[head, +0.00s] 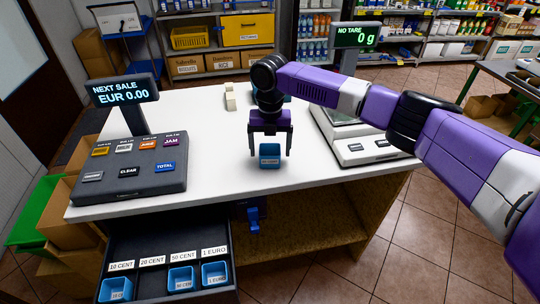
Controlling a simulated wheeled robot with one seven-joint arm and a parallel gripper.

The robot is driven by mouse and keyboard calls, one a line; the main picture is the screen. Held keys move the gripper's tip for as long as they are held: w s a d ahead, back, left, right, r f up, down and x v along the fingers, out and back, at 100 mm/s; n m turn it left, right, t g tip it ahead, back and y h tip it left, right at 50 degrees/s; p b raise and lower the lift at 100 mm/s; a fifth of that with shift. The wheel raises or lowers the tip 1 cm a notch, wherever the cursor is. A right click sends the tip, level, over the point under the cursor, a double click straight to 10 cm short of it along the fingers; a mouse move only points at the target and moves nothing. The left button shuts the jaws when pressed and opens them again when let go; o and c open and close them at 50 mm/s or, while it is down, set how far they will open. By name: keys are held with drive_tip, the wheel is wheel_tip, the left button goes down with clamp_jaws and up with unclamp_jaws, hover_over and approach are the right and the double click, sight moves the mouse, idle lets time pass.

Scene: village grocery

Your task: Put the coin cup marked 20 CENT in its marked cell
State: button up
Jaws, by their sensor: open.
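A small blue cup (270,160) stands upright on the white counter near its front edge. It has a pale label on its front, too small to read. My gripper (269,149) points down above it with its jaws open, one finger on each side of the cup. I cannot tell whether the fingers touch it. The open cash drawer (146,246) below at left has cells marked 10 CENT, 20 CENT, 50 CENT and 1 EURO. The cell behind the 20 CENT label (152,261) shows no cup. Blue cups stand in the 10 CENT (115,289), 50 CENT (181,278) and 1 EURO (214,273) cells.
A till keypad (132,170) with a display (123,90) reading EUR 0.00 stands on the counter (215,165) at left. A scale (362,140) is at right. A small cream object (230,96) stands farther back. The counter between keypad and cup is clear.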

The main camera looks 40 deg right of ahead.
drive_tip(key=shift+f, duration=0.65)
drive_tip(key=c, duration=1.6)
drive_tip(key=shift+o, duration=0.2)
drive_tip(key=shift+r, duration=0.15)
